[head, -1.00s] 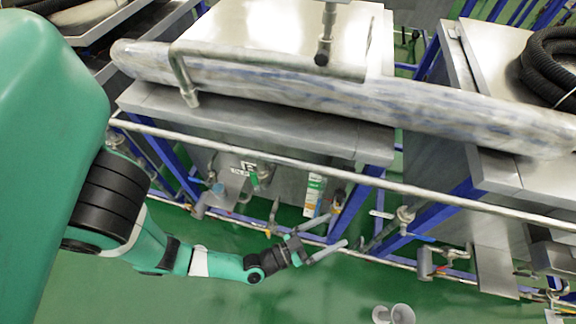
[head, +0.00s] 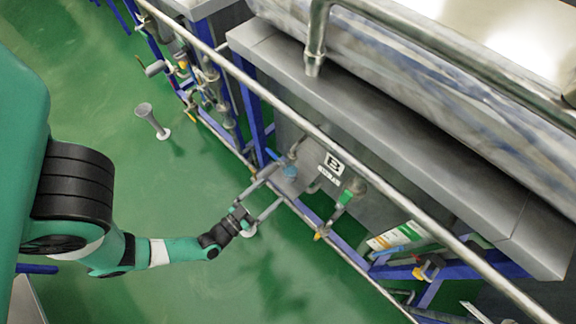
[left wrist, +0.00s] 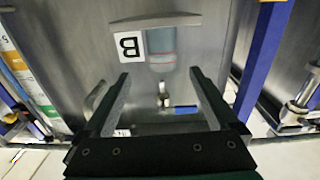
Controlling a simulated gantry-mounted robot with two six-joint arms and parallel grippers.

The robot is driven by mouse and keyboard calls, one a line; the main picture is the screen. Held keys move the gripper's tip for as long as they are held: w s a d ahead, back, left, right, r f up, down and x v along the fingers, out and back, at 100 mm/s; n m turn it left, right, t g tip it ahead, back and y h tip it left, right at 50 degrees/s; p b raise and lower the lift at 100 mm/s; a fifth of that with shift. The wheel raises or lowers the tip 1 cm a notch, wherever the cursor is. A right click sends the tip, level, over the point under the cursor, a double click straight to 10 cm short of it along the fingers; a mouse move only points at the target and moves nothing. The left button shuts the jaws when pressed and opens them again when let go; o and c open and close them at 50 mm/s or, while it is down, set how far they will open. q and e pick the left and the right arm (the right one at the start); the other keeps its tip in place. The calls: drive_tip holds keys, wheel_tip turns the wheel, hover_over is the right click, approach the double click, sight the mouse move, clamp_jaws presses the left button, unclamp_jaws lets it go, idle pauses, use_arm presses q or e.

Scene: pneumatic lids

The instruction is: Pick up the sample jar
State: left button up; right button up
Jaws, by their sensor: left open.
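A grey-blue cylindrical vessel, which looks like the sample jar (left wrist: 162,50), stands on a small metal shelf (left wrist: 152,21) beside a "B" label. The wrist picture is upside down. In the head view the jar (head: 290,171) is small and bluish, on the shelf below a tap. My left gripper (head: 272,188) is open and empty, its fingers pointing toward the tank's front at the shelf. In the left wrist view the gripper (left wrist: 160,82) has its two fingers spread below the jar in the picture, apart from it. My right gripper is not in view.
A tap with a blue handle (left wrist: 182,109) is close to the jar. A long metal rail (head: 300,120) runs in front of the grey tank (head: 400,170). A blue frame (head: 268,100) stands beside the shelf. A grey funnel-topped stand (head: 152,118) is on the open green floor.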

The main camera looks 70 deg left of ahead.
sight(290, 172)
use_arm(q)
drive_tip(key=x, duration=0.1)
drive_tip(key=b+x, duration=0.1)
drive_tip(key=x, duration=0.1)
drive_tip(key=b+x, duration=0.1)
drive_tip(key=x, duration=0.1)
drive_tip(key=shift+s+a+f, duration=0.15)
drive_tip(key=shift+a+f, duration=0.05)
drive_tip(key=shift+f, duration=0.1)
drive_tip(key=shift+w+a+r, duration=0.1)
drive_tip(key=shift+w+a, duration=0.05)
drive_tip(key=shift+w, duration=0.2)
drive_tip(key=shift+w+a, duration=0.1)
drive_tip(key=b+x, duration=0.2)
drive_tip(key=x, duration=0.3)
drive_tip(key=shift+f, duration=0.2)
drive_tip(key=shift+c, duration=0.6)
clamp_jaws()
drive_tip(key=shift+r, duration=0.1)
